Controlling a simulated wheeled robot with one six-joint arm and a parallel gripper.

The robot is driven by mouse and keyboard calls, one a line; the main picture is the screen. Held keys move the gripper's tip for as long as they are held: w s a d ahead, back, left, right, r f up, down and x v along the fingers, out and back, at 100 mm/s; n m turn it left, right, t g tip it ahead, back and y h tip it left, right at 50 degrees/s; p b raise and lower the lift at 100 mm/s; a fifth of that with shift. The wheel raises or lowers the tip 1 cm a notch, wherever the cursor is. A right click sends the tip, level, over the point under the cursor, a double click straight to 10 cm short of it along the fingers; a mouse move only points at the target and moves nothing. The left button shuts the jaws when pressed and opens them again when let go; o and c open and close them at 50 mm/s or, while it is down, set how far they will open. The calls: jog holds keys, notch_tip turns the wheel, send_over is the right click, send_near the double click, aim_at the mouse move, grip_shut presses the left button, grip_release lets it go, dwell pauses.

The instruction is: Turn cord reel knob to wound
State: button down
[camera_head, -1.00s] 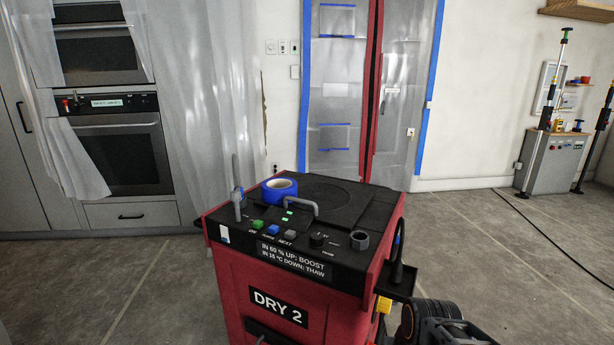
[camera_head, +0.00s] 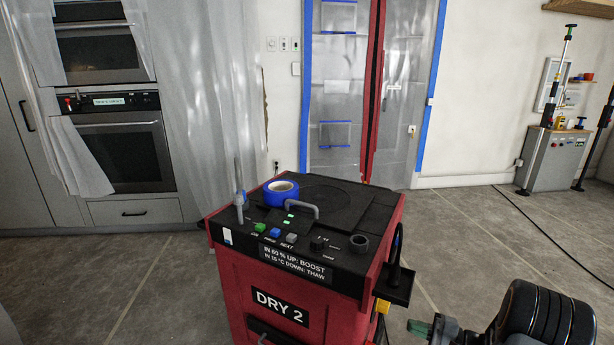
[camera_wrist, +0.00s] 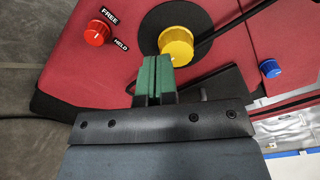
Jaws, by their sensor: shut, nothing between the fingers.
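A yellow knob (camera_wrist: 176,44) sits at the middle of a round black disc (camera_wrist: 150,22) on the red side of the machine in the wrist view. I take it to be the cord reel knob; its setting is not readable. My gripper (camera_wrist: 155,62) is shut with its green fingertips together and empty. The tips end just below the yellow knob in the picture; I cannot tell whether they touch it. In the head view my gripper (camera_head: 424,328) is right of the red machine (camera_head: 254,285) labelled DRY 2, and a yellow part (camera_head: 382,306) shows on that machine's right side.
A red knob (camera_wrist: 97,32) marked FREE and HELD and a blue knob (camera_wrist: 271,68) flank the yellow one. A dark cord (camera_wrist: 230,19) runs off the disc. A black shelf (camera_head: 396,289) juts from the machine's right side.

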aim_at(383, 304)
jog(key=x, duration=0.5)
jog(key=shift+w+a, duration=0.4)
jog(key=shift+a, duration=0.05)
